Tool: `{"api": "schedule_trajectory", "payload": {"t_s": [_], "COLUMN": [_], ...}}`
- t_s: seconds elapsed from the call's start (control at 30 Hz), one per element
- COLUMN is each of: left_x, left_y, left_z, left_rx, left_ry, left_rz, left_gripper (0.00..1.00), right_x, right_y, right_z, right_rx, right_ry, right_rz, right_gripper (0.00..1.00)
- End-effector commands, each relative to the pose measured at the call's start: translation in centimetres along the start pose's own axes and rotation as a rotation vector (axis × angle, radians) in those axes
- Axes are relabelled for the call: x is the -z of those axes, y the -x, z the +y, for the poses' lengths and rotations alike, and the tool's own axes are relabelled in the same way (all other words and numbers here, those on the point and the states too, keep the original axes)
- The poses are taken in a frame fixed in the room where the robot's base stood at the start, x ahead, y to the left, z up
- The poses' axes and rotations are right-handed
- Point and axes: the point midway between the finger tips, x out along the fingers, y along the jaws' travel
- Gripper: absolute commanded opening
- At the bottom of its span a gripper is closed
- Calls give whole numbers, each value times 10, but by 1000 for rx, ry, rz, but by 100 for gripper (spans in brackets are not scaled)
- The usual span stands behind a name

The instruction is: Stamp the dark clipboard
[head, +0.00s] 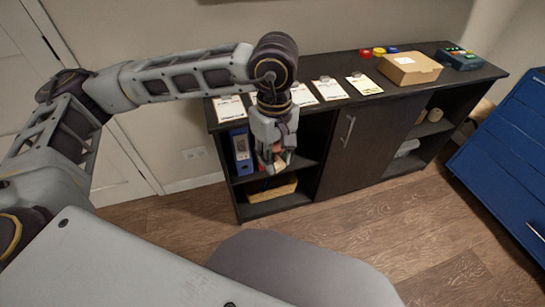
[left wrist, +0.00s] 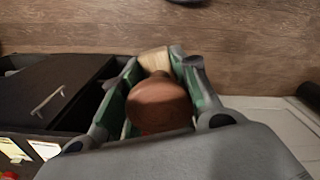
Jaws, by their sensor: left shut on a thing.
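My left gripper (head: 272,165) hangs in front of the black cabinet's open left shelves, below its top edge. In the left wrist view it (left wrist: 158,75) is shut on a stamp with a round brown wooden handle (left wrist: 160,104). A paler block shows beyond the handle. Clipboards with papers lie in a row on the cabinet top: one at the left (head: 229,108), one just right of my arm (head: 303,94), another (head: 330,89) and one with yellowish paper (head: 364,84). I cannot tell which is the dark one. My right gripper is not in view.
The cabinet top (head: 430,85) also holds red (head: 365,53), yellow (head: 379,51) and blue (head: 392,49) round items, a cardboard box (head: 410,68) and a dark device (head: 459,58). A blue binder (head: 241,151) and a basket (head: 272,189) stand on the left shelves. A blue cabinet (head: 505,150) is at right.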

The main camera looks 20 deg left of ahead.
Motion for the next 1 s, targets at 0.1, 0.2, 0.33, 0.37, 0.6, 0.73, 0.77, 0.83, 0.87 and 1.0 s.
{"api": "schedule_trajectory", "payload": {"t_s": [0.1,0.2,0.33,0.37,0.6,0.73,0.77,0.83,0.87,1.0], "left_x": [3,6,9,10,19,24,25,29,30,38], "left_y": [0,1,1,1,2,2,2,3,3,4], "left_z": [4,7,12,13,22,28,29,32,34,40], "left_rx": [0,0,0,0,0,0,0,0,0,0], "left_ry": [-86,-159,-254,-275,-445,-535,-556,-603,-623,-715], "left_rz": [0,0,0,0,-1,-1,-1,-1,-1,0], "left_gripper": [14,14,14,14,14,14,14,14,14,14], "right_x": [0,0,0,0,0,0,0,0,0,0], "right_y": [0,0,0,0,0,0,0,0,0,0], "right_z": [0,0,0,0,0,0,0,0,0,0], "right_rx": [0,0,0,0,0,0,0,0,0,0], "right_ry": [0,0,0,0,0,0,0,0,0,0], "right_rz": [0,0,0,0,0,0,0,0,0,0], "right_gripper": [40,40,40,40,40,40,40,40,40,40]}}
